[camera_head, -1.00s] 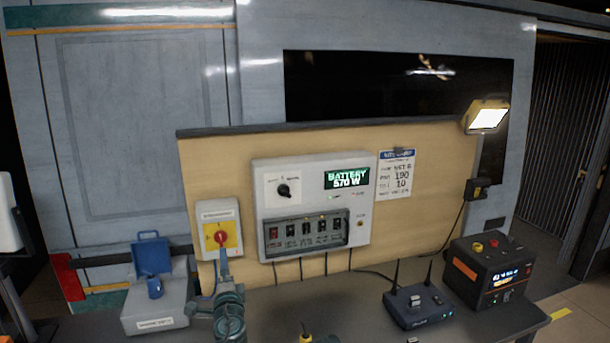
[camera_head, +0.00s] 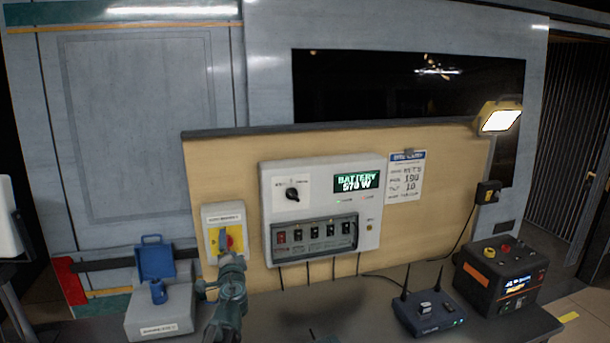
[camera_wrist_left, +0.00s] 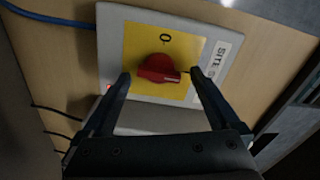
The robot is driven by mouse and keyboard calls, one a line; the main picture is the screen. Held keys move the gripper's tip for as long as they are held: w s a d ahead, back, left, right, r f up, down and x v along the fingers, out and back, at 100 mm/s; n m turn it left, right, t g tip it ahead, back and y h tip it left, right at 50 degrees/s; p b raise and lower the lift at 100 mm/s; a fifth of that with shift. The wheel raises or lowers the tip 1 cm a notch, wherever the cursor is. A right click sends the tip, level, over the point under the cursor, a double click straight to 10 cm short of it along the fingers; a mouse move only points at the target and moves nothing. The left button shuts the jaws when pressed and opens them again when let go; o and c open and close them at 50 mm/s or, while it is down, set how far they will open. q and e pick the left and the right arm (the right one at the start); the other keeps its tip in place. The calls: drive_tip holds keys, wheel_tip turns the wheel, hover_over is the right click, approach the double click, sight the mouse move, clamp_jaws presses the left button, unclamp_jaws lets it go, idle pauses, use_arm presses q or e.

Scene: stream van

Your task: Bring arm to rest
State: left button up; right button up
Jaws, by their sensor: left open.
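My left gripper (camera_head: 222,243) is in front of the isolator box (camera_head: 209,213), on the left part of the wooden panel. In the left wrist view the open fingers (camera_wrist_left: 160,74) stand on either side of the red rotary knob (camera_wrist_left: 158,68), with nothing gripped. The knob sits on a yellow plate (camera_wrist_left: 146,37) marked 0, and its handle points right in that view, toward the label. I cannot tell whether a finger touches it. In the head view the gripper partly hides the knob (camera_head: 230,242). My right gripper is not in view.
The power panel (camera_head: 369,230), reading BATTERY 570 W, is right of the isolator. The bench middle is clear.

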use_arm(q)
drive_tip(key=n, duration=1.1)
drive_tip(key=shift+a+r, duration=0.1)
drive_tip(key=shift+a, duration=0.05)
idle(0.3)
